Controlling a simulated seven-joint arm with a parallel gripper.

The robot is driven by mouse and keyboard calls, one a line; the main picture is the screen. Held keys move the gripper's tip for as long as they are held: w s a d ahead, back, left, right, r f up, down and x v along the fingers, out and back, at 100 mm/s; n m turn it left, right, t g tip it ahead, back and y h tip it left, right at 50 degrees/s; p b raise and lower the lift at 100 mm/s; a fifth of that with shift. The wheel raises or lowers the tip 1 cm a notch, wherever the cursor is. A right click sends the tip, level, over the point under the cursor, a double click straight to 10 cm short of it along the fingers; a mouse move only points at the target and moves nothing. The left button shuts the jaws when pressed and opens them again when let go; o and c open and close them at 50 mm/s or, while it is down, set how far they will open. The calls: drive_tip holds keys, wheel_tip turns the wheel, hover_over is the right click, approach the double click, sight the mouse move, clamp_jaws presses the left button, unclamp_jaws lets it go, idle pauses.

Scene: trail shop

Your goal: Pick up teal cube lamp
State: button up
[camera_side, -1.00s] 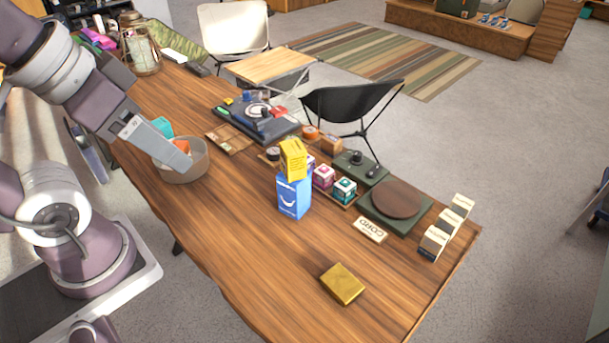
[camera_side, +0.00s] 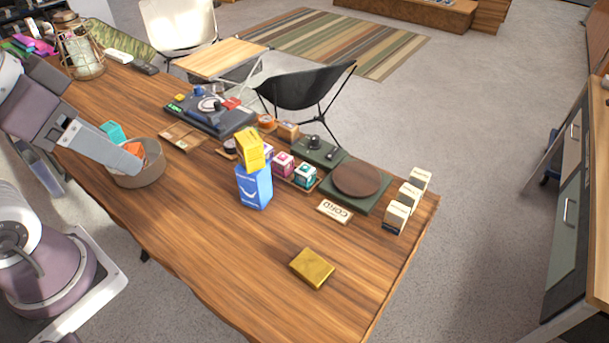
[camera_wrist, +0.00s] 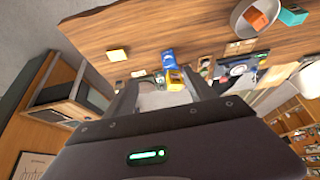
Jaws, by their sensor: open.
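A plain teal cube (camera_side: 112,131), which looks like the lamp, is at the far rim of a round grey-brown bowl (camera_side: 150,174), beside an orange cube (camera_side: 135,149) in the bowl. In the wrist view the teal cube (camera_wrist: 293,15) is at the top right, at the bowl's edge; I cannot tell whether it is inside. My gripper (camera_side: 130,163) overlaps the bowl in the side view and hides part of it. In the wrist view its fingers are apart and empty, with the bowl well off to the right.
A yellow box (camera_side: 249,149) sits on a blue box (camera_side: 254,187) mid-table. Small boxes, one with a teal label (camera_side: 305,175), stand behind. A gold box (camera_side: 312,268) lies at the front. The table's near left stretch is clear.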

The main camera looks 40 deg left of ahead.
drive_tip(key=w+d+f+n+g+h, duration=0.15)
drive_tip(key=w+n+g+h, duration=0.65)
drive_tip(key=w, duration=1.8)
drive_tip(key=n+t+h, duration=0.2)
drive_tip(key=n+h, duration=0.1)
drive_tip(key=n, duration=0.4)
approach(304, 166)
wheel_tip(304, 166, up, 8)
drive_tip(key=s+d, duration=0.1)
drive_tip(key=d, duration=0.1)
drive_tip(key=f+n, duration=0.1)
drive_tip(key=f, duration=0.2)
drive_tip(key=a+f+n+h, duration=0.1)
drive_tip(key=f, duration=0.2)
drive_tip(key=f+h, duration=0.1)
drive_tip(key=f, duration=0.2)
drive_tip(key=shift+w+a+f+n, duration=0.2)
drive_tip(key=shift+w+f+n, duration=0.05)
drive_tip(key=shift+f+n, duration=0.15)
drive_tip(key=shift+h, duration=0.3)
drive_tip(key=x, duration=0.7)
drive_tip(key=shift+w+a+f, duration=0.15)
drive_tip(key=shift+f, duration=0.2)
drive_tip(key=shift+d+f, duration=0.1)
drive_tip(key=shift+d, duration=0.1)
clamp_jaws()
